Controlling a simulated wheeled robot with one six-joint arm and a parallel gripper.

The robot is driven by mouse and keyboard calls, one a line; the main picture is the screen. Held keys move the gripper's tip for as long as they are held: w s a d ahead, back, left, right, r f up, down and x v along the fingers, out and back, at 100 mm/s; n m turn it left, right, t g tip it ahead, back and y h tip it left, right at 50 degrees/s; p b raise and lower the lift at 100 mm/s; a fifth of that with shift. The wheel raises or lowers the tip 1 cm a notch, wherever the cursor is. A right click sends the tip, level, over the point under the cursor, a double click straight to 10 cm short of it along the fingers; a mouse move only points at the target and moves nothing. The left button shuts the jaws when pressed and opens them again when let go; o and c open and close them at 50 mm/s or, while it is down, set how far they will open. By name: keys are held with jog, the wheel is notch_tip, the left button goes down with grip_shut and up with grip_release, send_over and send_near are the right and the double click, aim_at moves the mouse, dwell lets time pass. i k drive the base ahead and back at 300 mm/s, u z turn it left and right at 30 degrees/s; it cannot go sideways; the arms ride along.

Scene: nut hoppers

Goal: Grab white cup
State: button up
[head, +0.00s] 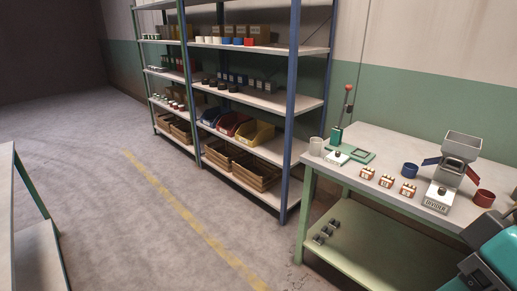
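A teal part of my arm shows at the lower right corner. My gripper's fingertips do not show.
The shelf rack (289,100) is behind. Floor left of the bench is clear.

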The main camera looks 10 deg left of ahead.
aim_at(316, 147)
jog(key=u, duration=0.75)
jog(key=i, duration=0.9)
jog(key=z, duration=0.5)
jog(key=i, duration=0.65)
jog(key=z, duration=0.05)
